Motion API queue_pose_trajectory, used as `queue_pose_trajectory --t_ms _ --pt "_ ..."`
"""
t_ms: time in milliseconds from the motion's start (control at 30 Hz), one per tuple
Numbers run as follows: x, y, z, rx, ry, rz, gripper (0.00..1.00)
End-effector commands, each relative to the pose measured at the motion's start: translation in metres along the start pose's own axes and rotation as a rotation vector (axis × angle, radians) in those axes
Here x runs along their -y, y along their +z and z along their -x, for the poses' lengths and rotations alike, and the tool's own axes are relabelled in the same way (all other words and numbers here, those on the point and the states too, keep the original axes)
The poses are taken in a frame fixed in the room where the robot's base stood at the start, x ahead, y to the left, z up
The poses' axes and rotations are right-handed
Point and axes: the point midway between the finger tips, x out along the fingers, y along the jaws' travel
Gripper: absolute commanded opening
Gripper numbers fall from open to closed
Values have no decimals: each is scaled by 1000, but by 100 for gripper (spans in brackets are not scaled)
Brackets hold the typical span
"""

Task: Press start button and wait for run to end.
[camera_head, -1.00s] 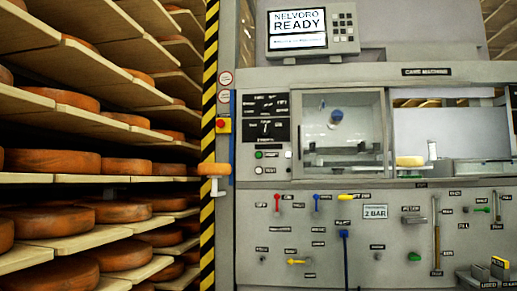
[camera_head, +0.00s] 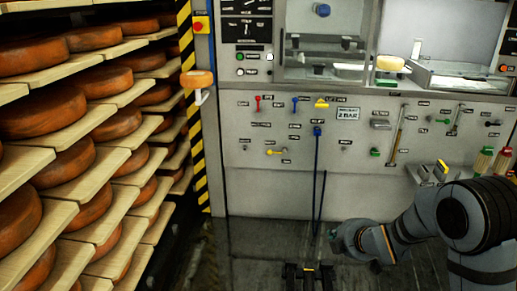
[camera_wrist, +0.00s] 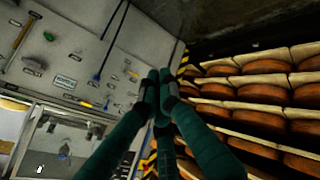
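The grey cave machine (camera_head: 300,130) fills the middle and right of the head view. A small green button (camera_head: 240,57) with a dark label is on its left control panel, above a white button (camera_head: 240,72); the labels are too small to read now. My gripper (camera_head: 345,238) is low in front of the machine, well below and right of these buttons, touching nothing visible. In the wrist view my gripper's teal fingers (camera_wrist: 158,78) come together at the tips with nothing visible between them. The display screen is out of view now.
Shelves of orange cheese wheels (camera_head: 48,113) line the left, beside a yellow-black striped post (camera_head: 196,150) with a red stop button (camera_head: 199,26). A cheese wheel (camera_head: 197,78) sits on a white bracket. Dark floor lies in front.

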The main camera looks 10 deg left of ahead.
Motion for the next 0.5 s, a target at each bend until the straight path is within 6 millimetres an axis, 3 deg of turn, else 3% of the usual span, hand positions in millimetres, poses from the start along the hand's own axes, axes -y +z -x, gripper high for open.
queue_pose_trajectory --t_ms 33,100,300,500 --pt "-47 0 26 17 29 33 0" --pt "-87 10 40 38 71 89 0" --pt "-195 41 86 119 179 254 0" --pt "-286 76 137 221 262 415 0"
